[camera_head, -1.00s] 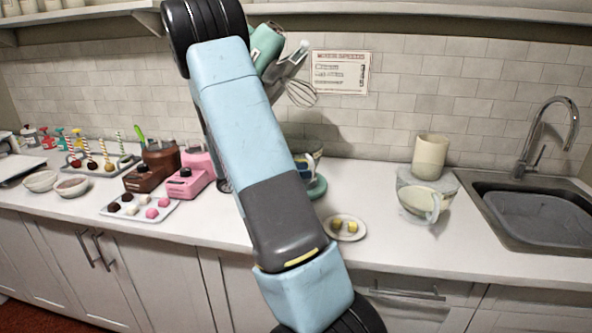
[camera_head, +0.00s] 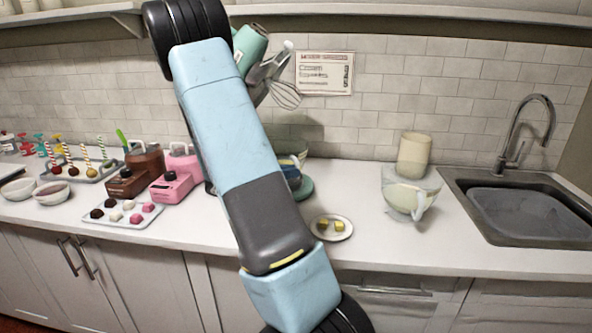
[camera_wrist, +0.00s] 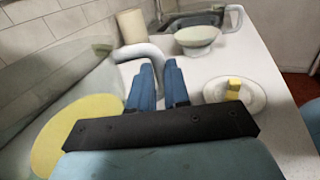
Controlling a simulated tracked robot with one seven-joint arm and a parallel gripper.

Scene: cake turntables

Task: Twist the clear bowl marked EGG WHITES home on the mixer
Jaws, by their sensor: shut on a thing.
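In the wrist view, my gripper (camera_wrist: 158,85) is shut on the pale handle (camera_wrist: 138,52) of a large clear bowl (camera_wrist: 85,70) with yellow contents, which fills the left side. No marking on it is readable. In the head view my arm covers most of this bowl (camera_head: 294,143); part of my gripper (camera_head: 291,167) shows past the arm's edge. The teal mixer's head (camera_head: 250,45) is tilted up, with a wire whisk (camera_head: 286,95) hanging above the bowl. The mixer's teal base (camera_head: 304,190) shows partly below the bowl. Whether the bowl is seated is hidden.
A plate with yellow cubes (camera_head: 321,233) lies close to the right of the mixer. Pink and brown machines and a treat tray (camera_head: 102,217) stand left of my arm.

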